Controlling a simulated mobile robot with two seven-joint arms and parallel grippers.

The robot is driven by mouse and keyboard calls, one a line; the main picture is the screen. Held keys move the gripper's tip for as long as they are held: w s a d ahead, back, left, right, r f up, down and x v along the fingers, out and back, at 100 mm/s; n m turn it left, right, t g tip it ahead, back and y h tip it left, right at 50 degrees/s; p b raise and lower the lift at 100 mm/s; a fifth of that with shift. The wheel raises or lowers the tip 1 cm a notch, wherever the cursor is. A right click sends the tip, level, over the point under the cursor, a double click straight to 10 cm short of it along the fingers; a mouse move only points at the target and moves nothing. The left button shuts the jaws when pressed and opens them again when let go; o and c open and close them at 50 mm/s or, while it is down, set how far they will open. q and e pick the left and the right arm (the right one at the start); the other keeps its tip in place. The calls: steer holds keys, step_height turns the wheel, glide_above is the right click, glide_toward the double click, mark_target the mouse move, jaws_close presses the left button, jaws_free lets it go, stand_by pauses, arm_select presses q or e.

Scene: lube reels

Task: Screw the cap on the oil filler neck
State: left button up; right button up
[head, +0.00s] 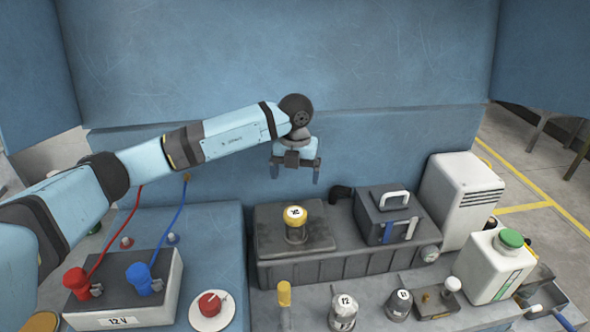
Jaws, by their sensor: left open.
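The oil filler neck (296,234) stands upright on a dark block near the middle of the bench. A yellow cap (295,214) with a white top label sits on top of the neck. I cannot tell whether it is tight. My left gripper (295,174) hangs above the cap, pointing down, with its two fingers apart and nothing between them. There is a clear gap between the fingertips and the cap. My right gripper does not show.
A grey box with a white handle (394,200) stands right of the neck. A white canister with a green cap (497,265) is farther right. In front are a yellow-topped post (284,295) and grey knobs (343,312). A 12 V battery (125,297) with cables stands left.

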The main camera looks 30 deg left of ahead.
mark_target(296, 211)
arm_select(q)
step_height(296, 211, down, 14)
steer(key=shift+r+n+p, duration=0.2)
steer(key=shift+n+p, duration=0.5)
steer(key=shift+n, duration=0.5)
steer(key=c, duration=1)
steer(key=m+b, duration=0.1)
steer(key=m, duration=0.2)
steer(key=shift+f+b, duration=0.15)
steer(key=shift+b, duration=0.25)
steer(key=shift+d+m, duration=0.1)
steer(key=shift+m, duration=1)
steer(key=shift+b, duration=0.3)
